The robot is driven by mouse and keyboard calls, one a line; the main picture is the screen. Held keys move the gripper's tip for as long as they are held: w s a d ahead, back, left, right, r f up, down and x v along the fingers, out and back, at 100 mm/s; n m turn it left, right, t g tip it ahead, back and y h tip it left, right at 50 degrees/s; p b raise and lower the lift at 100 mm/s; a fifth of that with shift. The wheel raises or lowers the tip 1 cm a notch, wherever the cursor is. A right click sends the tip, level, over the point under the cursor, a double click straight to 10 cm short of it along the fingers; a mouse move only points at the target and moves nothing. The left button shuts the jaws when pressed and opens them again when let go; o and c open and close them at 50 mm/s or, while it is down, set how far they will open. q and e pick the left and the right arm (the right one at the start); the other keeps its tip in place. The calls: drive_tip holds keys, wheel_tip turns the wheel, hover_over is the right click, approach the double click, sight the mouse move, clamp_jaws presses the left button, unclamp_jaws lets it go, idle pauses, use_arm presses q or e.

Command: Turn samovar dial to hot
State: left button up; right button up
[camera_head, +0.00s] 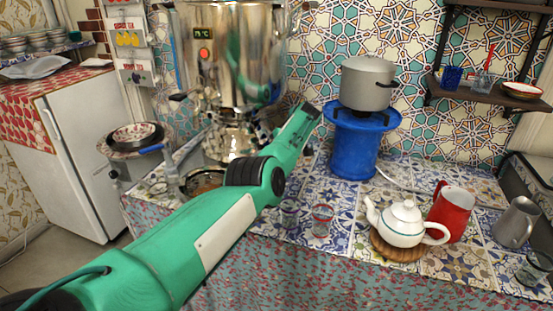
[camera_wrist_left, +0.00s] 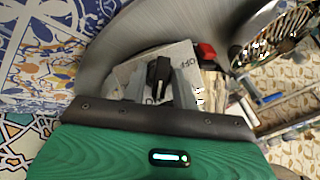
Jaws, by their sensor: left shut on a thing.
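The samovar (camera_head: 228,50) is a large shiny steel vessel at upper left of centre in the head view, with a small lit display and a red light on its front. In the left wrist view, the dial is a black knob (camera_wrist_left: 158,76) on a pale plate (camera_wrist_left: 125,74) marked OFF, beside curved steel. My left gripper (camera_wrist_left: 160,90) has its two grey fingers on either side of the knob, shut on it. The knob's exact pointing is hard to read. In the head view the left arm reaches up past the samovar's base, and its fingers are not clearly visible.
A white teapot (camera_head: 403,222), red mug (camera_head: 452,212), grey pitcher (camera_head: 516,222) and small glasses (camera_head: 322,219) stand on the tiled counter. A grey pot (camera_head: 367,82) sits on a blue stand (camera_head: 354,145) right of the arm. A shelf (camera_head: 490,94) hangs at upper right.

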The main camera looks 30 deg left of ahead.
drive_tip(key=shift+r, duration=0.35)
use_arm(q)
drive_tip(key=o, duration=0.6)
drive_tip(key=v, duration=1.3)
drive_tip(key=shift+d+r+p, duration=0.25)
drive_tip(key=shift+r+p, duration=0.05)
use_arm(e)
drive_tip(key=shift+s+f, duration=0.15)
drive_tip(key=shift+f, duration=0.75)
